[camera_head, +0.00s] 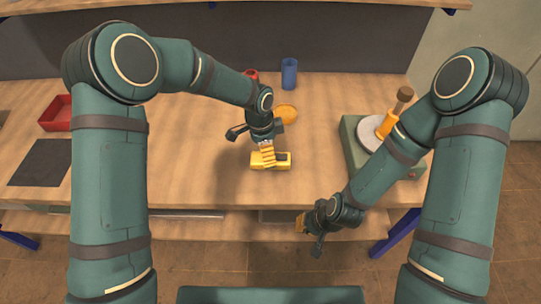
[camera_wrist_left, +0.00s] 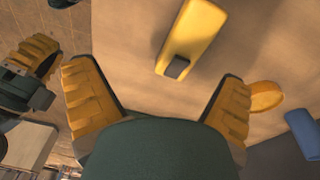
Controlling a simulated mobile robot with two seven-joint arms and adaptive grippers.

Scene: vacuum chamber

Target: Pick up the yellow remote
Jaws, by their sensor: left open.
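The yellow remote (camera_head: 281,165) lies flat on the wooden table, near its front edge. It is a yellow block with a dark patch at one end. In the left wrist view the remote (camera_wrist_left: 195,32) lies beyond the fingertips, across the space between them, apart from both fingers. My left gripper (camera_head: 267,153) is open and empty, pointing down at the remote and covering part of it in the head view. Its ribbed yellow fingers are spread wide in the left wrist view (camera_wrist_left: 155,75). My right gripper (camera_head: 300,223) hangs in front of the table edge, away from the remote; its opening is unclear.
A round orange-yellow disc (camera_head: 286,112) and a blue cup (camera_head: 289,74) stand behind the remote, with a red object (camera_head: 251,75) beside. A green device (camera_head: 352,150) with a round plate stands right. A red bin (camera_head: 56,113) and dark panel (camera_head: 40,163) are left.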

